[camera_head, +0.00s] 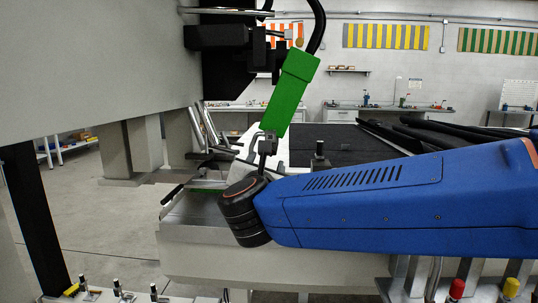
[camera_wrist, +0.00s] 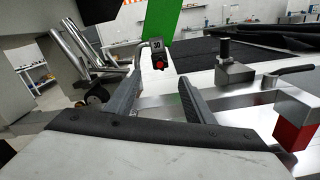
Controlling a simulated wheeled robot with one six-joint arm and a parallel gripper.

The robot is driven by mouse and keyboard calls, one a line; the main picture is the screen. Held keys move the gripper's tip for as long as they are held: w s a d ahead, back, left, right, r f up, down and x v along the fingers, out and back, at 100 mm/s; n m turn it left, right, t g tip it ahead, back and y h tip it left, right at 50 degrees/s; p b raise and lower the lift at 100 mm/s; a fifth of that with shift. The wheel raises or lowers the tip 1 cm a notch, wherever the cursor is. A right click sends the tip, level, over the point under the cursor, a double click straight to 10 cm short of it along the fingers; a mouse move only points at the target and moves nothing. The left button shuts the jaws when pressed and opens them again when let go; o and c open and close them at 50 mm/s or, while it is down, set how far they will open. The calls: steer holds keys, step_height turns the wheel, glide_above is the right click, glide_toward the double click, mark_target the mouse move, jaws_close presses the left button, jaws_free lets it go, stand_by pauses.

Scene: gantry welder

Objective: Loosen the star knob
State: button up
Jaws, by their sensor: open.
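I cannot make out a clear star shape. A small dark block marked 30, with a red round part (camera_wrist: 159,64) on its face, shows in the wrist view beyond the gap between my fingers. A dark round knob-like part (camera_wrist: 97,95) sits left of my left finger. I cannot tell which, if either, is the star knob. My gripper (camera_wrist: 158,82) is open and empty, its two dark fingers apart and pointing away over the metal bed. In the head view my blue arm reaches in from the right, and the fingers are not clearly seen.
A green part (camera_head: 290,92) hangs over the bed beside a bent dark fitting (camera_head: 263,143). A dark upright post (camera_wrist: 222,48) stands on a metal block. A red block (camera_wrist: 296,128) is at the right. A grey gantry beam (camera_head: 90,60) fills the upper left.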

steer(key=w, duration=0.9)
steer(key=shift+w+d, duration=0.15)
steer(key=shift+w, duration=0.15)
steer(key=c, duration=1)
steer(key=shift+c, duration=0.2)
